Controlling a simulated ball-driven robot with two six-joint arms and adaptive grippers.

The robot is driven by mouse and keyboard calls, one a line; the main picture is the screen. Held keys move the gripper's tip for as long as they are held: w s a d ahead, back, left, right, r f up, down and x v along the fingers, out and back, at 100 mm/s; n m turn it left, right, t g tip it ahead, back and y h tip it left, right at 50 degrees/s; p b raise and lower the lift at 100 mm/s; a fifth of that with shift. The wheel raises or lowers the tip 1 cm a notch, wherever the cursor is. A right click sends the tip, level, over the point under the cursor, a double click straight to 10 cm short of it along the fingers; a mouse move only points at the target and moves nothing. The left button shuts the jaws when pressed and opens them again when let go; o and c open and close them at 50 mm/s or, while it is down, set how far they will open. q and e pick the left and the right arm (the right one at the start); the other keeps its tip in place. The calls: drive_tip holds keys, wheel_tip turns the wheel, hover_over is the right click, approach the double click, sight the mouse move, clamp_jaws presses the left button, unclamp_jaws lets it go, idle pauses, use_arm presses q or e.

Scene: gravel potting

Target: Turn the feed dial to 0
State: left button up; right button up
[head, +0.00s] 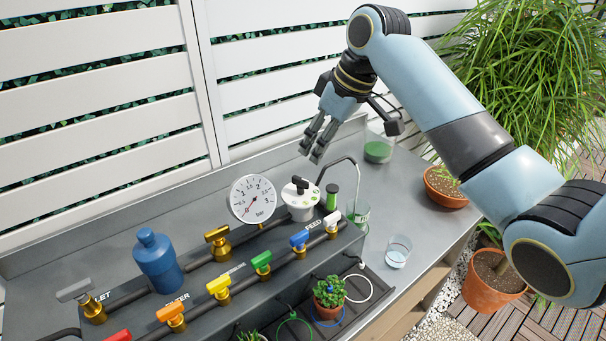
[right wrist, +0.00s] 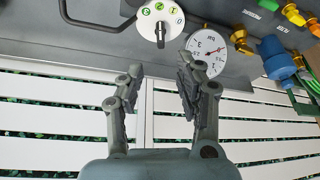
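The feed dial (head: 298,206) is a round white-faced unit with a black knob, beside the pressure gauge on the grey bench. In the right wrist view the feed dial (right wrist: 172,17) is at the top centre, with coloured marks on its face and its black bar knob upright in the picture. I cannot tell which mark it is set to. My right gripper (head: 314,154) is above and behind the dial, apart from it. In the right wrist view its two fingers (right wrist: 160,68) are spread with nothing between them. My left gripper is not in view.
The bar gauge (head: 253,199) stands next to the dial. A bent grey pipe (head: 340,162) rises on its right. Several coloured valves and a blue filter (head: 157,260) line the pipes in front. Glasses (head: 397,252) stand at right; a slatted white fence (head: 100,100) is behind.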

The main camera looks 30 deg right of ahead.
sight(301, 179)
drive_tip(key=x, duration=1)
drive_tip(key=shift+s+p, duration=0.1)
drive_tip(key=shift+p, duration=0.25)
drive_tip(key=shift+c, duration=0.2)
clamp_jaws()
